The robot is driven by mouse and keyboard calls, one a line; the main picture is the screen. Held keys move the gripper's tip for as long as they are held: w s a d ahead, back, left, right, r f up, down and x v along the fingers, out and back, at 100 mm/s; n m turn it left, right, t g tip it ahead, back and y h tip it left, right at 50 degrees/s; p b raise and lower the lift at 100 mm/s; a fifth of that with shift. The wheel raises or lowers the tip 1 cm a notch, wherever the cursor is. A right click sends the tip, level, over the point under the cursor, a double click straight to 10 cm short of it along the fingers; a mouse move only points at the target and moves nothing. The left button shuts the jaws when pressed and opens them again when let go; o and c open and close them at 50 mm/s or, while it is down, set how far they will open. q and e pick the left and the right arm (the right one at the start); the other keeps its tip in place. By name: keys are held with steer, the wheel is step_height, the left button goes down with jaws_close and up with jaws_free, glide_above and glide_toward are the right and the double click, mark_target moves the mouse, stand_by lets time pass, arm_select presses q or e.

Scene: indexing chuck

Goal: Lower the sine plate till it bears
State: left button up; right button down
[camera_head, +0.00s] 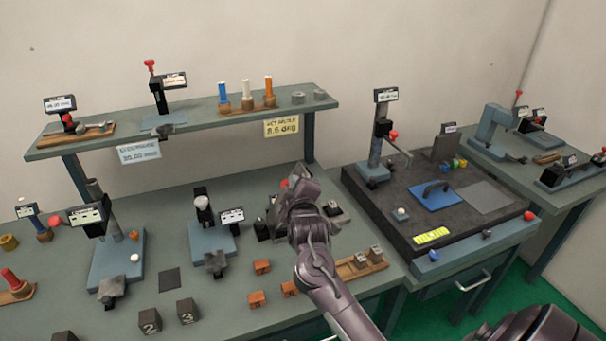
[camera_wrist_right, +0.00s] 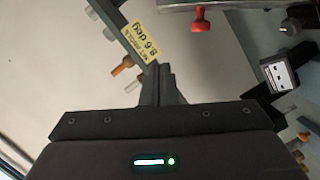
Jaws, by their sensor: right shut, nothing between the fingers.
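My right gripper (camera_head: 296,180) is over the middle of the bench, its arm coming up from the bottom. In the right wrist view its fingers (camera_wrist_right: 165,84) are together with nothing between them. The sine plate is probably the grey device (camera_head: 340,215) just right of and behind my gripper; the arm hides much of it, so I cannot tell whether its plate is raised or bearing. A red knob (camera_wrist_right: 200,18) under a grey edge shows in the right wrist view, apart from the fingertips. A yellow set-angle card (camera_head: 281,127) reads about 8.6 deg. My left gripper is not in view.
A shelf (camera_head: 200,130) with gauges and coloured pins runs behind the bench. A gauge stand (camera_head: 208,240) with a small readout stands left of my arm. Orange blocks (camera_head: 262,267) lie near the front. A dark surface plate (camera_head: 400,205) is at right.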

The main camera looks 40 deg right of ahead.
steer(key=w+d+f+p, duration=0.3)
steer(key=w+d, duration=0.2)
steer(key=d, duration=0.1)
steer(key=shift+p, duration=0.35)
